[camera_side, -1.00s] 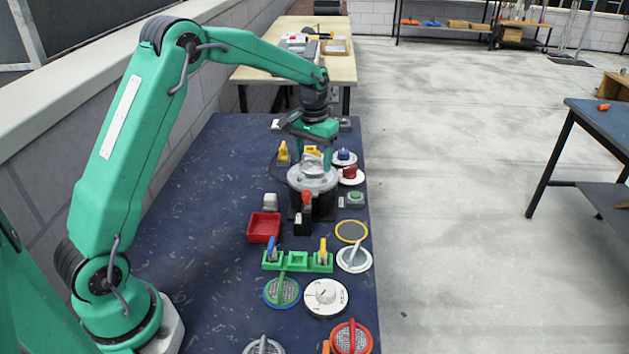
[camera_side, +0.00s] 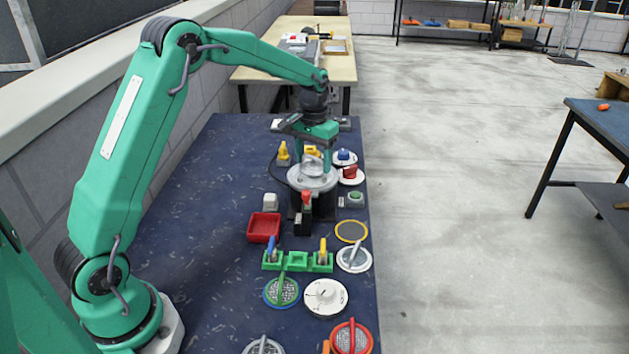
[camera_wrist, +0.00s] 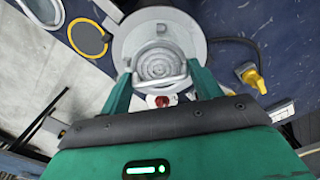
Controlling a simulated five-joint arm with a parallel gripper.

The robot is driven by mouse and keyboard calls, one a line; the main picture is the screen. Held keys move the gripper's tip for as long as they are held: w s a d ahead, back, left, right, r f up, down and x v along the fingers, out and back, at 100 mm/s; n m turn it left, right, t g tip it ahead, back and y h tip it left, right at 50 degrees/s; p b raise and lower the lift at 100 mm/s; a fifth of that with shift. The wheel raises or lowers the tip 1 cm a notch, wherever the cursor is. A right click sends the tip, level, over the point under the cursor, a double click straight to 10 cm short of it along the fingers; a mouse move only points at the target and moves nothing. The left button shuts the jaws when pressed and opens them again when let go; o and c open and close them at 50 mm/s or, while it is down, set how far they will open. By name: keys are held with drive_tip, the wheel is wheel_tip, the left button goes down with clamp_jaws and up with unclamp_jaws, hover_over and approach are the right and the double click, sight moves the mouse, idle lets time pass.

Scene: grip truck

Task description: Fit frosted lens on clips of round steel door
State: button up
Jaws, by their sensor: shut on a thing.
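The round steel door (camera_side: 312,181) lies flat on top of a black stand (camera_side: 322,207) in the side view. It also shows as a wide grey disc in the wrist view (camera_wrist: 195,38). The pale frosted lens (camera_wrist: 158,65), round with concentric ridges, is over the middle of the door. My gripper (camera_wrist: 163,88) is shut on the lens, with one green finger at each side. In the side view my gripper (camera_side: 313,160) points down at the door. The clips are hidden, and I cannot tell whether the lens is seated.
A red-topped black fixture (camera_side: 304,212) stands at the front of the stand. A red tray (camera_side: 264,227), a green rack (camera_side: 297,261) and several round discs with handles lie nearer the camera. A yellow-handled part (camera_side: 283,152) is behind left. The blue table's left side is mostly clear.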

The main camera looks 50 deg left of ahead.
drive_tip(key=shift+f, duration=0.6)
idle(0.9)
drive_tip(key=o, duration=1.3)
drive_tip(key=shift+s+f, duration=0.1)
drive_tip(key=shift+r, duration=0.2)
drive_tip(key=shift+r, duration=3.75)
drive_tip(key=shift+r, duration=0.1)
